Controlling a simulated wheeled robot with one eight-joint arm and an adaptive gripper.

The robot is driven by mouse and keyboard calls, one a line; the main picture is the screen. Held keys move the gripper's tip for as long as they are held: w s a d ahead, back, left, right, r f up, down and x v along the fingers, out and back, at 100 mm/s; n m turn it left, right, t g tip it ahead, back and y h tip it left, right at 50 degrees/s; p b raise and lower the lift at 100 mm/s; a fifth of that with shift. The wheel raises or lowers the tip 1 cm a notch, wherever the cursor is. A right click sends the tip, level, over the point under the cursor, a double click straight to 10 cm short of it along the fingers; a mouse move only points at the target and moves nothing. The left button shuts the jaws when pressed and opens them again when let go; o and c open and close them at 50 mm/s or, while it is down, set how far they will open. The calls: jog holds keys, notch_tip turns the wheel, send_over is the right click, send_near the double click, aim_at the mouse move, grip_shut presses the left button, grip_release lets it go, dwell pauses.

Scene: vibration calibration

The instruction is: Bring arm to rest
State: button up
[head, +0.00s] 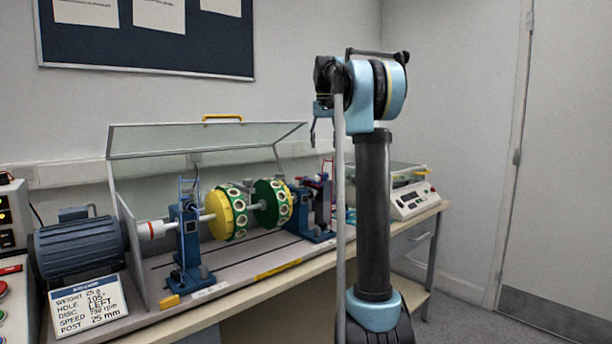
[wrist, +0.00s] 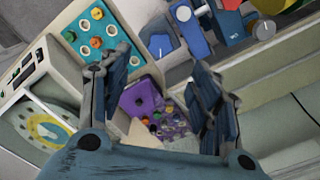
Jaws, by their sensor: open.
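My arm rises in the middle of the head view, folded at its top in front of the bench. My gripper (head: 318,118) hangs at the upper left of the arm, above the bench, partly hidden by the arm. In the wrist view my gripper (wrist: 150,95) shows two dark blue fingers set wide apart with nothing held between them. Below and beyond the fingers lie a purple item (wrist: 140,97) and a tray of small coloured parts (wrist: 170,122).
The rotor rig has a yellow disc (head: 228,213), a green disc (head: 272,204) and a raised clear cover (head: 205,139). A motor (head: 78,247), a sign card (head: 88,305) and a white instrument (head: 412,201) share the bench. A door (head: 565,170) is at right.

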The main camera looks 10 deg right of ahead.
jog(key=s+f+n+t, duration=0.1)
jog(key=s+f, duration=0.7)
jog(key=s, duration=0.4)
jog(key=s+f, duration=0.7)
jog(key=s, duration=0.5)
jog(key=s+f, duration=1)
jog(key=f, duration=0.3)
jog(key=s+f+n+t, duration=0.1)
jog(key=s+f, duration=0.9)
jog(key=f, duration=0.2)
jog(key=shift+d+f, duration=0.25)
jog(key=shift+f, duration=0.1)
jog(key=shift+w+f, duration=0.2)
jog(key=shift+w, duration=0.2)
